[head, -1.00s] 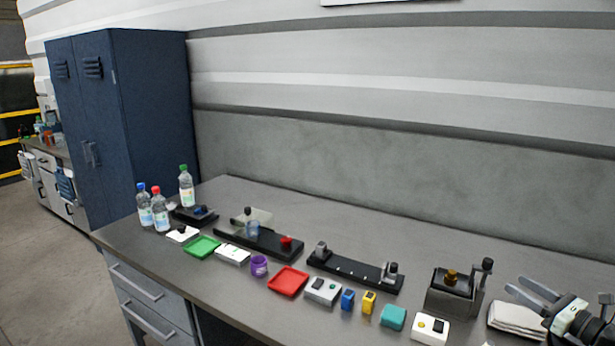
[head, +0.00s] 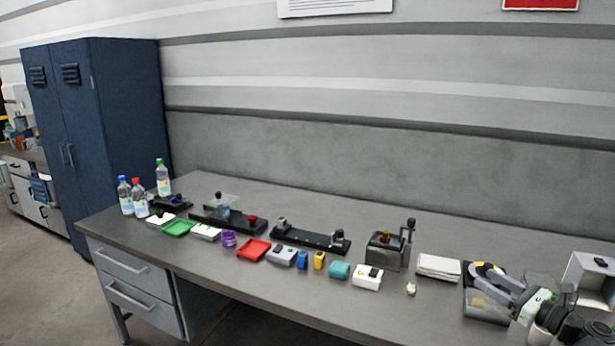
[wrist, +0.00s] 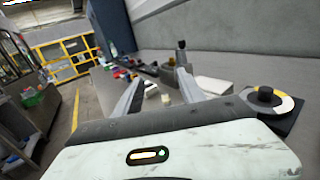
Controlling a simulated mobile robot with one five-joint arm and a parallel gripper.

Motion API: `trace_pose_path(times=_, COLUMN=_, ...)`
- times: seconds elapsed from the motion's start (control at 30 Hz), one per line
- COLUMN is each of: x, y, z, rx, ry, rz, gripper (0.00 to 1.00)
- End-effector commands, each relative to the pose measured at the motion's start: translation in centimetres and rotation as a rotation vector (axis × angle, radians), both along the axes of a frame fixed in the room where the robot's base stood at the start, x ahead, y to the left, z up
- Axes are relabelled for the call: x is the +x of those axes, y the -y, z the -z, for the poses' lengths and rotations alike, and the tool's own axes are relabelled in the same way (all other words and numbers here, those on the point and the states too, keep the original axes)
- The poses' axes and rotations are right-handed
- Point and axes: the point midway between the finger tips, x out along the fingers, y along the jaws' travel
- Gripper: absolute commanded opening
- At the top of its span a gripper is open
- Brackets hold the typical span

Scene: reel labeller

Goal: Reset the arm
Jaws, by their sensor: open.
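My gripper (head: 484,281) is at the lower right of the head view, over the right part of the bench. In the wrist view its two grey fingers (wrist: 158,82) stand wide apart with nothing held between them. Beside and partly behind it is a dark-based device (head: 486,306) with a yellow and white disc; in the wrist view this disc (wrist: 270,101) has a black knob and lies to the right of the fingers. The arm hides part of the device in the head view.
The bench (head: 330,205) holds a cranked device (head: 388,250), folded white cloth (head: 438,266), red tray (head: 254,251), green tray (head: 180,228), long black fixture (head: 310,239) and bottles (head: 137,197). A grey-white box (head: 590,278) stands at far right. The back strip is clear.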

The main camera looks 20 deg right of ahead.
Motion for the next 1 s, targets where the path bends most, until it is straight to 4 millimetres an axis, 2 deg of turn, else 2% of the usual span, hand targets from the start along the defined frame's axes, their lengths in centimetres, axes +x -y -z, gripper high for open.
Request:
trace_pose_path(times=0.03, x=1.1, y=-1.0, z=-0.2, rx=0.000, ry=0.000, rz=-0.023, gripper=0.47)
trace_pose_path(times=0.27, x=4.3, y=-4.4, z=-0.7, rx=0.000, ry=0.000, rz=-0.097, gripper=0.47)
trace_pose_path(times=0.37, x=6.3, y=-6.8, z=-1.0, rx=-0.001, ry=0.000, rz=-0.145, gripper=0.47)
trace_pose_path(times=0.47, x=8.5, y=-9.9, z=-1.3, rx=-0.001, ry=0.000, rz=-0.203, gripper=0.47)
trace_pose_path(times=0.57, x=10.9, y=-13.8, z=-1.5, rx=-0.005, ry=-0.007, rz=-0.273, gripper=0.47)
trace_pose_path(times=0.67, x=13.5, y=-19.1, z=-1.2, rx=-0.024, ry=-0.036, rz=-0.363, gripper=0.47)
trace_pose_path(times=0.77, x=16.0, y=-26.6, z=-0.2, rx=-0.073, ry=-0.092, rz=-0.486, gripper=0.47)
trace_pose_path(times=0.8, x=16.7, y=-30.0, z=0.5, rx=-0.112, ry=-0.117, rz=-0.544, gripper=0.47)
trace_pose_path(times=0.87, x=17.4, y=-35.1, z=1.8, rx=-0.195, ry=-0.153, rz=-0.632, gripper=0.47)
trace_pose_path(times=0.9, x=17.5, y=-38.5, z=2.8, rx=-0.265, ry=-0.173, rz=-0.695, gripper=0.47)
trace_pose_path(times=1.0, x=16.8, y=-46.3, z=5.7, rx=-0.480, ry=-0.201, rz=-0.860, gripper=0.47)
